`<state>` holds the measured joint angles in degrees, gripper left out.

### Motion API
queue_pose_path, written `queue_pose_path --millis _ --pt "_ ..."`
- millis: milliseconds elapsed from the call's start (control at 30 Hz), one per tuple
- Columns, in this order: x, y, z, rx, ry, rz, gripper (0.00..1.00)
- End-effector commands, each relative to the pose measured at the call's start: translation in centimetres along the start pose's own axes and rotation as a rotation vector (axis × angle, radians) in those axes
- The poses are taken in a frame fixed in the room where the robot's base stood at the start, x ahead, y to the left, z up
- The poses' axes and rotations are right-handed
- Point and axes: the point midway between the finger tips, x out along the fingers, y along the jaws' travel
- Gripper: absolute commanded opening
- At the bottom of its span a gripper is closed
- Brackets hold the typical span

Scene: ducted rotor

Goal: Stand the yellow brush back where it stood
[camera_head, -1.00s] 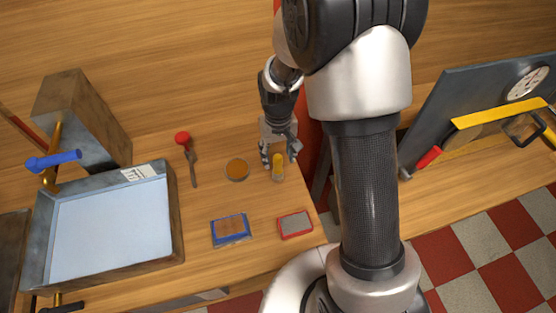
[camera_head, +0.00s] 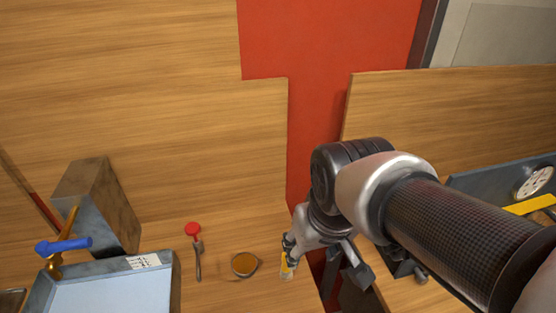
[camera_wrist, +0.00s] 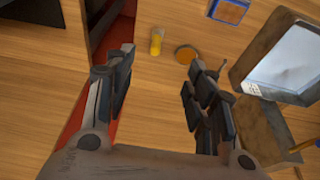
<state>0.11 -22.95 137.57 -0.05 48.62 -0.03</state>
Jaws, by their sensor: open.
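The yellow brush (camera_head: 287,265) is near the right end of the wooden counter, partly behind my gripper in the head view. In the wrist view the small yellow brush (camera_wrist: 157,44) shows whole and appears to stand upright on the wood. My gripper (camera_head: 325,258) is above and beyond the counter's right edge. In the wrist view my gripper (camera_wrist: 160,60) has its two fingers wide apart with nothing between them. The brush is farther off, past the fingertips, and not touched.
A round amber dish (camera_head: 244,265) stands left of the brush. A red-ended tool (camera_head: 195,248) lies further left, then the metal tray (camera_head: 172,285). A blue-framed pad (camera_wrist: 229,10) shows in the wrist view. A gap lies right of the counter edge.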

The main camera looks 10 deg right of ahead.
Motion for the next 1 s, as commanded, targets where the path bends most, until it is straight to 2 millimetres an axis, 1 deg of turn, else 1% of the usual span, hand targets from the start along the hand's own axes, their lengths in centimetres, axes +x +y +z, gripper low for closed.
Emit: queue_pose_path --millis 33,100,200,333,467,1000 --pt "-1.2 0.0 1.2 0.0 0.03 0.0 0.5" --pt "-2.2 0.0 2.7 0.001 0.057 0.001 0.5" --pt "-3.1 0.0 4.4 0.001 0.087 0.001 0.5" --pt "-3.7 0.0 5.8 0.001 0.109 0.001 0.5" --pt "-3.8 0.0 6.2 0.001 0.116 0.001 0.5" --pt "-3.8 0.0 6.2 0.001 0.115 0.001 0.5"
